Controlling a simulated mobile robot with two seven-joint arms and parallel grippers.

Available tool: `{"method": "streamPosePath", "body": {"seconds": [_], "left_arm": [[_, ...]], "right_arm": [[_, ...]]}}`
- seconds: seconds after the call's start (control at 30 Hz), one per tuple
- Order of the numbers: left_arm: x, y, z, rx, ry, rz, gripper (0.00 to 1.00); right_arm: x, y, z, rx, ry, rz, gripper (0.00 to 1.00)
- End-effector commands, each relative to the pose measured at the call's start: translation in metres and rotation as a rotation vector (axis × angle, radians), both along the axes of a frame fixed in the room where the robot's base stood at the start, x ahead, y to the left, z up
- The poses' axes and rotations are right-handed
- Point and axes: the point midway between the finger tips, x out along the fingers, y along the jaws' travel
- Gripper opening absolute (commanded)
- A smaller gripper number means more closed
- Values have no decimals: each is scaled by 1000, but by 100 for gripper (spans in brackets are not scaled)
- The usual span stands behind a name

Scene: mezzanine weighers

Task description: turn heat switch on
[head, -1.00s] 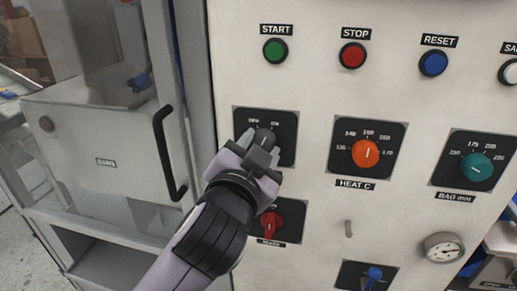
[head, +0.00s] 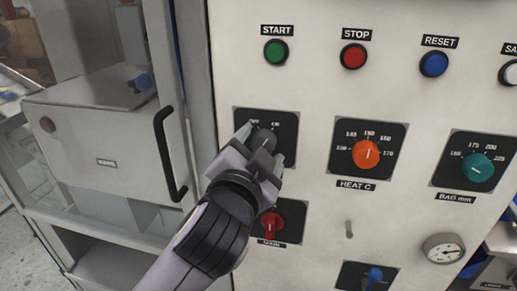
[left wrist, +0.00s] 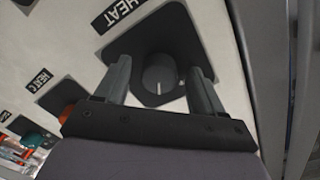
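The heat switch is a dark grey round knob (head: 263,138) on a black square plate (head: 289,124) at the left of the panel. In the left wrist view the knob (left wrist: 160,73) has a white pointer mark, and a HEAT label (left wrist: 121,13) is beside its plate. My left gripper (head: 259,146) is in front of the knob. Its fingers (left wrist: 160,88) are spread, one on each side of the knob, with gaps visible in the wrist view. The gripper hides the lower part of the plate in the head view. My right gripper is not in view.
An orange HEAT C dial (head: 366,154) and a teal BAG mm dial (head: 477,168) are to the right. A red switch (head: 271,224) is just below my gripper. Green, red and blue buttons line the top. A black door handle (head: 168,155) sticks out at the left.

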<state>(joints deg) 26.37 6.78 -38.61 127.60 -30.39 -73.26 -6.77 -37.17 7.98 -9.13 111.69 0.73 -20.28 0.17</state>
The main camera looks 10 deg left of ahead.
Motion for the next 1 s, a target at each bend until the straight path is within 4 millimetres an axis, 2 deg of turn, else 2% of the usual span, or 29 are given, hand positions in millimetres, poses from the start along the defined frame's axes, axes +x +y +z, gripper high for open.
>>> {"method": "streamPosePath", "body": {"seconds": [0.37, 0.8, 1.0], "left_arm": [[-5, 0, 0, -3, -1, -1, 69], [-63, 1, 2, -3, 1, -2, 69], [-72, 2, 3, -1, -1, 1, 69]], "right_arm": [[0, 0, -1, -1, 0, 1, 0], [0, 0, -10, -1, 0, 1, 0], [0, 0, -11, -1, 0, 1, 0]]}}
